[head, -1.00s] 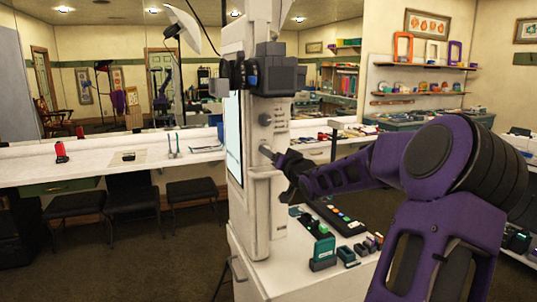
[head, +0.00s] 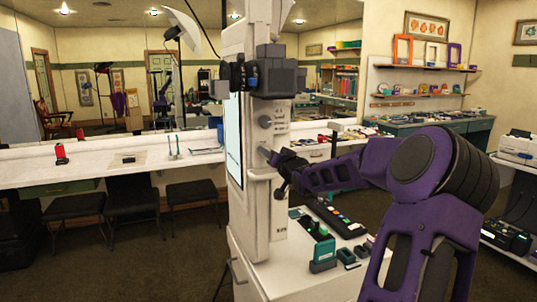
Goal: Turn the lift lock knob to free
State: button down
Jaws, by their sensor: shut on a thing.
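The white column (head: 257,205) stands upright in the middle of the head view. Its right-hand face carries a round grey knob (head: 265,121) with small marks beside it, too small to read. Just below is a lower grey knob (head: 264,152), partly hidden by my gripper (head: 273,158). My gripper reaches in from the right and is shut on this lower knob, which appears to be the lift lock knob. The jaws are small and dark here, so the knob's exact angle cannot be read.
A black camera (head: 262,74) is mounted on the column above the knobs. A white cabinet top (head: 285,262) below my arm holds a dark button panel (head: 336,216) and several small green and dark blocks. A long white counter (head: 60,172) runs behind at left.

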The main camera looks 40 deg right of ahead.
jog(key=shift+n, duration=0.3)
jog(key=n+b, duration=0.6)
jog(key=n, duration=0.7)
jog(key=shift+a+f, duration=0.1)
jog(key=shift+a, duration=0.05)
jog(key=shift+n+b, duration=1.2)
jog(key=shift+n, duration=0.8)
jog(key=shift+g, duration=0.3)
jog(key=c, duration=0.5)
grip_release()
jog(key=shift+s, duration=0.1)
